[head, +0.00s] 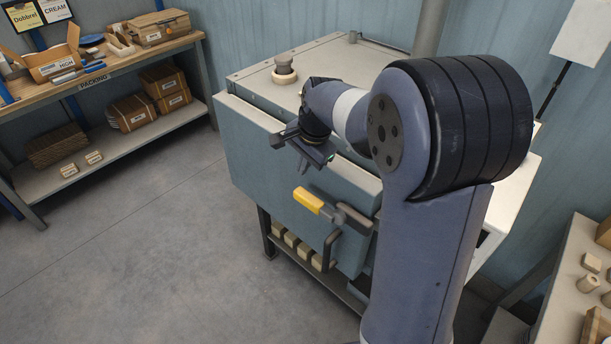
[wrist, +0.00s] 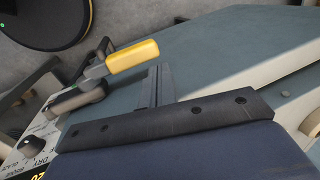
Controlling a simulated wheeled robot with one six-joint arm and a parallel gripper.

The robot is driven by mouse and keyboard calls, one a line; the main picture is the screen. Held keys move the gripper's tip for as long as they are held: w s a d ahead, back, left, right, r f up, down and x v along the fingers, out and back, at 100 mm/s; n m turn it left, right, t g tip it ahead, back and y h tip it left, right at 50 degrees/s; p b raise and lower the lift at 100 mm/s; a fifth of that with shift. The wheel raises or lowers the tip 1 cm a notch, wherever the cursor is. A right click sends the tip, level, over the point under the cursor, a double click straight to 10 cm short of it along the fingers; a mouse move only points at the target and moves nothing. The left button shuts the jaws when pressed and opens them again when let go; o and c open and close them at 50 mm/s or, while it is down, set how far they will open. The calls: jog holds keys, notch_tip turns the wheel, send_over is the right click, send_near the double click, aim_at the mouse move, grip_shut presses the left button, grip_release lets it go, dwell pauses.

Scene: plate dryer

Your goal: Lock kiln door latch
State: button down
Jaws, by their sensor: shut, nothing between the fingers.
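The kiln (head: 265,92) is a grey-blue box with a pale top. Its door (head: 262,165) faces front and looks shut or nearly so; I cannot tell if it sits fully flush. The latch has a yellow grip (head: 309,200) on a dark pivot (head: 352,217), and the grip points left along the door. In the wrist view the yellow grip (wrist: 133,55) lies just beyond and left of my fingertips, with the dark pivot (wrist: 95,70) at its left. My gripper (head: 281,140) is shut and empty, above the latch near the door's upper edge. Its fingers (wrist: 155,82) are together, apart from the grip.
A dark bar handle (head: 329,250) stands out below the latch. A control panel with a dial (wrist: 32,146) shows at the lower left. A packing bench (head: 110,70) stands left, and another table (head: 565,275) at right. The floor in front is clear.

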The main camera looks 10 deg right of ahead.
notch_tip(320, 180, up, 7)
jog(key=w+a, duration=0.1)
jog(key=w, duration=0.1)
jog(key=shift+a+b, duration=0.25)
jog(key=shift+b, duration=0.1)
jog(key=shift+w+f, duration=0.1)
jog(key=p, duration=0.2)
send_over(305, 191)
jog(key=s, duration=0.1)
notch_tip(305, 191, down, 9)
jog(key=shift+d+f, duration=0.1)
jog(key=shift+f, duration=0.05)
notch_tip(305, 191, down, 4)
jog(key=b, duration=0.3)
jog(key=shift+b, duration=0.3)
jog(key=shift+d+r+b, duration=0.2)
jog(key=shift+r+b, duration=0.15)
jog(key=shift+r, duration=0.05)
jog(key=shift+s+d+r+t+y+b, duration=0.2)
jog(key=shift+s+r+t+y+b, duration=0.3)
jog(key=shift+r+t+b, duration=0.2)
jog(key=shift+w+a+p, duration=0.1)
jog(key=shift+p, duration=0.35)
